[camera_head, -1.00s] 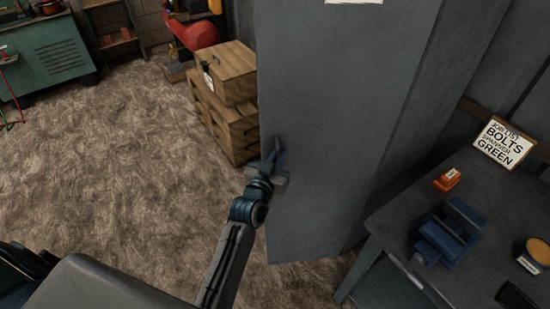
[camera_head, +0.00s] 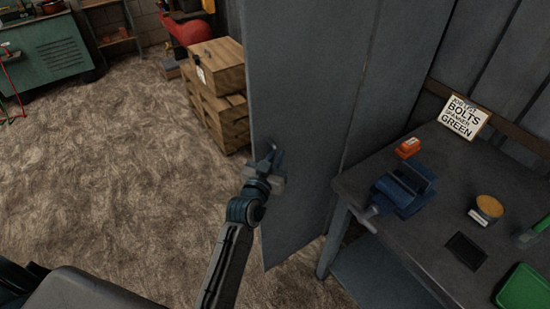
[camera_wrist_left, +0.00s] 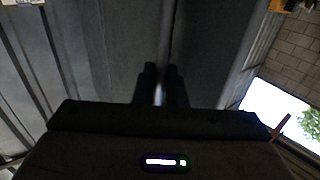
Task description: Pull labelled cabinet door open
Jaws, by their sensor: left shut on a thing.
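The grey cabinet door (camera_head: 300,110) stands tall in the middle of the head view. My left gripper (camera_head: 272,160) is at its left edge, about mid-height in the picture, and is shut on the door's handle, which is mostly hidden by the fingers. In the left wrist view the two dark fingers (camera_wrist_left: 160,86) close around a thin bright upright bar (camera_wrist_left: 158,95) in front of the grey door surface. No label shows on the door in the head view now. My right gripper is not in view.
Wooden crates (camera_head: 217,85) stand behind the door's left edge. The carpet at left is clear.

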